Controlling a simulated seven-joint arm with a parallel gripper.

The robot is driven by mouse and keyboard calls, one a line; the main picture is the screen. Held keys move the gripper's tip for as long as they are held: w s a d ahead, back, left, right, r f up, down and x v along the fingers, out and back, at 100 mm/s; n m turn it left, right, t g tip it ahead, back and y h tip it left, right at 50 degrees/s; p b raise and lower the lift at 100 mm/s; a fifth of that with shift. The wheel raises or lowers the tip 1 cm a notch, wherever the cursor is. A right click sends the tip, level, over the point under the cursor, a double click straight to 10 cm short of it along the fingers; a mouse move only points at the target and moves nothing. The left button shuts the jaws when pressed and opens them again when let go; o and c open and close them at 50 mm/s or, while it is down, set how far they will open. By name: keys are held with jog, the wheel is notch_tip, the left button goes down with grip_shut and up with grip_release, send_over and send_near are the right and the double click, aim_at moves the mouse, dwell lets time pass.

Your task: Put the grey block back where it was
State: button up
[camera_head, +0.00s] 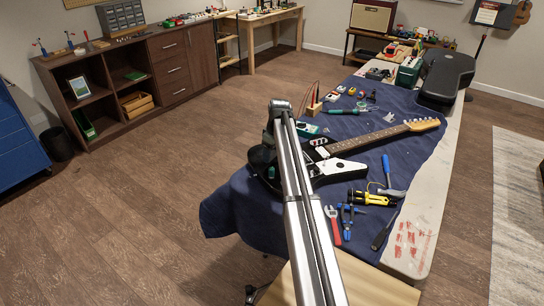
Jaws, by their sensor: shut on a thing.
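My arm's pale metal link (308,220) runs up from the bottom of the head view and ends in a grey joint over the bench. My gripper cannot be made out; the arm hides the spot around its far end. I cannot make out the grey block either. A black and white electric guitar (340,168) lies on the dark blue cloth (232,212), its neck pointing to the upper right. The arm covers part of its body.
Beside the guitar lie a red-handled tool (333,225), a yellow tool (370,198), a blue-handled tool (386,170) and a dark screwdriver (382,234). A black guitar case (446,75) lies at the far end. The bench's right edge strip (432,215) is mostly bare.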

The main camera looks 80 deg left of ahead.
aim_at(276, 164)
jog(key=shift+f, duration=0.95)
jog(key=o, duration=1.1)
jog(key=shift+f, duration=0.1)
jog(key=r, duration=0.4)
jog(key=w+d+r, duration=0.1)
jog(key=r, duration=0.7)
jog(key=shift+w+d, duration=0.15)
